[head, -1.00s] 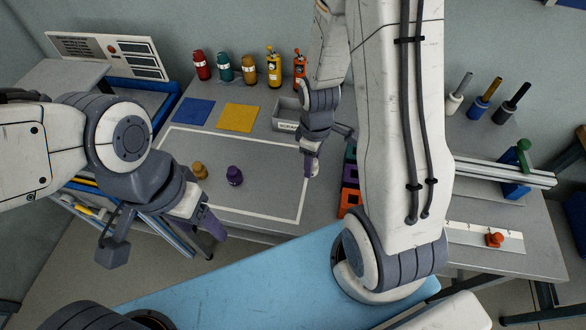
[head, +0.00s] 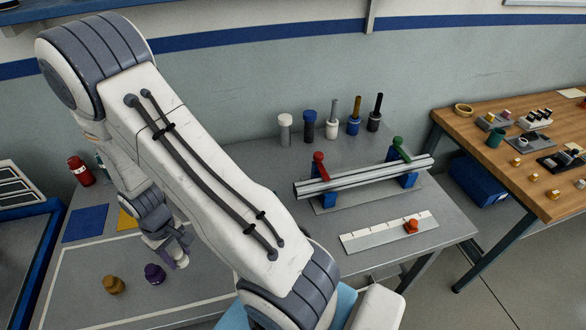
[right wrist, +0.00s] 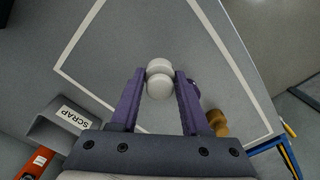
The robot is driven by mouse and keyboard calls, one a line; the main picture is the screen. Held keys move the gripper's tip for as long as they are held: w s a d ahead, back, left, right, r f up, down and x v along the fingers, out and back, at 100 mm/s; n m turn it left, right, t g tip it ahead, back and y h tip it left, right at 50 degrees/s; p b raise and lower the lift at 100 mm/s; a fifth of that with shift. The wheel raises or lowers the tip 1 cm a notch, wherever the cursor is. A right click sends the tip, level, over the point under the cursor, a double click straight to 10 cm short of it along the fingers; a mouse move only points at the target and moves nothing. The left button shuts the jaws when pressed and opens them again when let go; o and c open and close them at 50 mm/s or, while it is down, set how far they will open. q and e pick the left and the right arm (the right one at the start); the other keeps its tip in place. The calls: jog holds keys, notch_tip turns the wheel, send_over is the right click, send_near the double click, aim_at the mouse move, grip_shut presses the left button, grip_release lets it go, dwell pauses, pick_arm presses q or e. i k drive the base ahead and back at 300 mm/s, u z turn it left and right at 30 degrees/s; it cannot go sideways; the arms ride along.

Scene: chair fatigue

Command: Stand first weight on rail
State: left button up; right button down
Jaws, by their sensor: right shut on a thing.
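The rail (head: 365,177) is a pale metal beam on blue supports at the right of the grey bench, with a red clamp (head: 320,165) and a green clamp (head: 400,149). My right gripper (right wrist: 160,88) is shut on a white, round-topped weight (right wrist: 159,78), seen between its purple fingers. In the head view the right gripper (head: 179,258) is over the white-outlined area, well left of the rail; the held weight is hard to make out there. A gold weight (head: 113,285) and a purple weight (head: 154,274) stand upright near it. My left gripper is out of view.
A ruled plate (head: 375,234) with an orange slider (head: 411,226) lies in front of the rail. Several handled pieces, one blue-topped (head: 309,124), stand behind it. The scrap bin (right wrist: 62,129) shows in the right wrist view. A wooden table (head: 500,120) is at right.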

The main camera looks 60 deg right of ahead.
aim_at(356, 173)
jog(key=u, duration=1.15)
jog(key=k, duration=1.25)
jog(key=z, duration=1.15)
